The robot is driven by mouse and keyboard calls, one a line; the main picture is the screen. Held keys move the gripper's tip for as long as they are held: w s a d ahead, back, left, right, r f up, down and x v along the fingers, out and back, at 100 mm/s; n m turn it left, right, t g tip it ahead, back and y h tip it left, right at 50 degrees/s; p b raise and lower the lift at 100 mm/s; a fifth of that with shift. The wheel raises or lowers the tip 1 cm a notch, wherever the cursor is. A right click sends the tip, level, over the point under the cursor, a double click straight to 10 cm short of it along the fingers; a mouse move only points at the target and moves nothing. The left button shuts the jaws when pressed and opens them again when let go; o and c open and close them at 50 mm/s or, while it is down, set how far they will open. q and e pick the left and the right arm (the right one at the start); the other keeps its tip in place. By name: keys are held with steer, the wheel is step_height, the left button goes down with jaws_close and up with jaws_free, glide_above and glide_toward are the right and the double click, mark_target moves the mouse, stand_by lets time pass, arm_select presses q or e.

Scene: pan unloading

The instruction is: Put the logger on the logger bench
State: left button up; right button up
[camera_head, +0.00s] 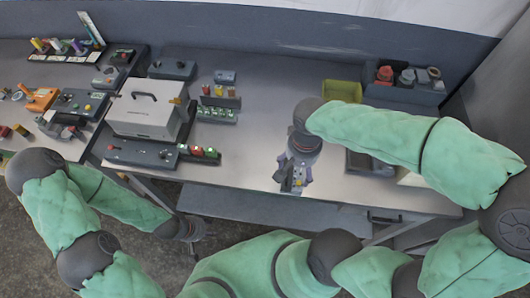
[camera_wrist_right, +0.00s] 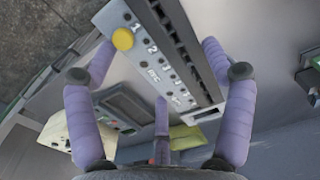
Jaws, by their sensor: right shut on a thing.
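The logger, a grey panel with a yellow button, a row of numbered channels and a REC mark, fills the middle of the right wrist view (camera_wrist_right: 165,60). My right gripper (camera_wrist_right: 160,90) has its purple fingers around the logger and is shut on it. In the head view my right gripper (camera_head: 293,180) is over the front middle of the grey bench (camera_head: 255,140); the logger there is mostly hidden by the hand. My left gripper (camera_head: 192,230) hangs in front of the bench, below its edge, apart from the logger; its fingers are too small and dark to read.
A grey box with a handle (camera_head: 143,112) and a control strip with coloured buttons (camera_head: 150,153) stand left. A yellow-green tray (camera_head: 342,90) and a bin of jars (camera_head: 405,92) stand at the back right. A dark device (camera_head: 368,163) lies under my right arm. The middle is clear.

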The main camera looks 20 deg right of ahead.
steer(key=shift+s+a, duration=0.3)
steer(key=shift+a, duration=0.35)
steer(key=w+d+f, duration=0.1)
steer(key=w, duration=0.1)
steer(key=w+d+f+b, duration=0.1)
steer(key=w+d+f, duration=0.1)
steer(key=w, duration=0.1)
steer(key=w+d+f+b, duration=0.1)
steer(key=w, duration=0.2)
steer(key=shift+d+f, duration=0.2)
steer(key=shift+f, duration=0.05)
steer(key=w+f, duration=0.1)
steer(key=w+d+f, duration=0.1)
steer(key=f, duration=0.1)
steer(key=w+d+f+b, duration=0.1)
steer(key=shift+w+f, duration=0.3)
steer(key=shift+f, duration=0.1)
arm_select(q)
steer(key=shift+a+f+b, duration=0.2)
steer(key=shift+f, duration=0.8)
steer(key=shift+a+f+b, duration=0.2)
steer(key=shift+f, duration=0.75)
arm_select(e)
steer(key=shift+w+f, duration=0.15)
steer(key=shift+f, duration=0.8)
steer(key=shift+w+f, duration=0.1)
steer(key=shift+f, duration=0.8)
